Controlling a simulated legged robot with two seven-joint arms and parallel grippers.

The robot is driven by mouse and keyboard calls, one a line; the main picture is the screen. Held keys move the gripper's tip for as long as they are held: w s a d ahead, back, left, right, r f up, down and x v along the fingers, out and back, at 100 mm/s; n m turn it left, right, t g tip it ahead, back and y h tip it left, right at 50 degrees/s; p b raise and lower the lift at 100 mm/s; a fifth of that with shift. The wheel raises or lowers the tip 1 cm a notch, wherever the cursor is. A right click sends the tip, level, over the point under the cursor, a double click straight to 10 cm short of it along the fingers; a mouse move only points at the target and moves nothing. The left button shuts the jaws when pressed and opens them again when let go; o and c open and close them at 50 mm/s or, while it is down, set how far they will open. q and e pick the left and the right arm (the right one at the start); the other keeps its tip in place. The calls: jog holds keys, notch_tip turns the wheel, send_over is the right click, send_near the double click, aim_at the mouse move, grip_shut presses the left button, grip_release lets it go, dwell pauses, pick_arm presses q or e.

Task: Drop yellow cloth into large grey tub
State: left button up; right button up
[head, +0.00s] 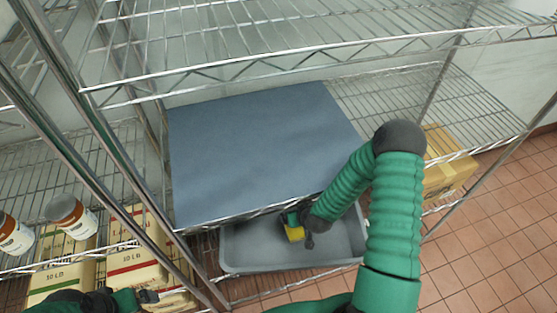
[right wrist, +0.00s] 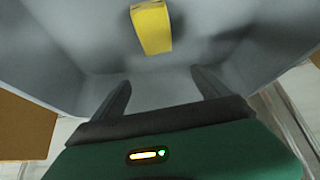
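The large grey tub (head: 338,257) sits low, below the shelf with the blue-grey sheet. My right gripper (head: 304,230) is over the tub, and the yellow cloth (head: 294,234) shows beside its fingers. In the right wrist view the gripper (right wrist: 160,80) has its two fingers spread apart with nothing between them. The yellow cloth (right wrist: 152,28) is a small folded block beyond the fingertips, within the grey tub walls (right wrist: 50,60). I cannot tell whether it touches the tub floor. My left gripper (head: 148,296) is at the lower left by the boxes, its opening unclear.
A wire shelf with a blue-grey sheet (head: 260,145) lies just above the tub, and its front edge is close to my right arm. A cardboard box (head: 445,175) is at right. Jars (head: 72,215) and several cartons (head: 62,262) stand on the left rack. Tiled floor is open at right.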

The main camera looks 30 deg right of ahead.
jog(key=p+v, duration=1.3)
jog(key=v, duration=0.3)
jog(key=shift+s+r, duration=0.25)
jog(key=shift+r, duration=0.05)
jog(key=shift+d, duration=0.1)
jog(key=shift+f, duration=0.1)
